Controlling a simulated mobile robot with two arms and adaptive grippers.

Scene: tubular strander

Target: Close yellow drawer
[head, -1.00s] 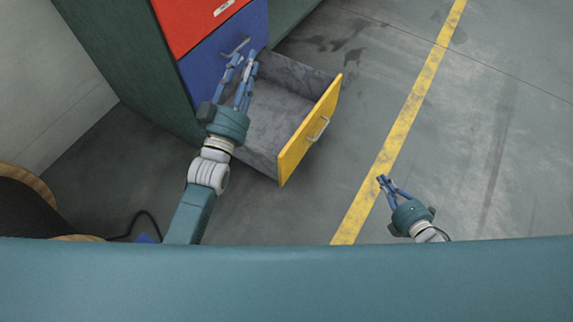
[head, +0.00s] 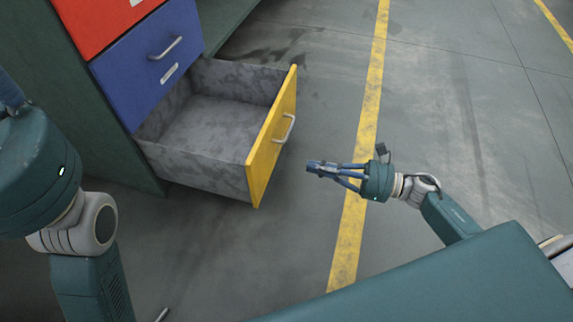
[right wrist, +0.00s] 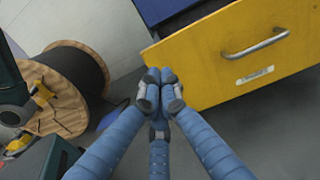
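The yellow drawer (head: 262,158) is pulled well out of the cabinet, and its grey inside looks empty. Its front faces right in the head view and carries a silver handle (head: 288,128). The yellow front also fills the upper right of the right wrist view (right wrist: 200,67). My right gripper (head: 314,168) is right of the drawer front, apart from it, fingers pointing left. Its fingertips (right wrist: 160,88) are together with nothing seen between them. My left gripper (head: 10,95) is at the far left edge, large and close, with its fingertips cut off.
A blue drawer (head: 150,62) and a red drawer (head: 95,22) sit shut above in the green cabinet (head: 75,90). A wooden cable reel (right wrist: 72,85) stands left in the right wrist view. Floor with a yellow line (head: 370,90) is clear to the right.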

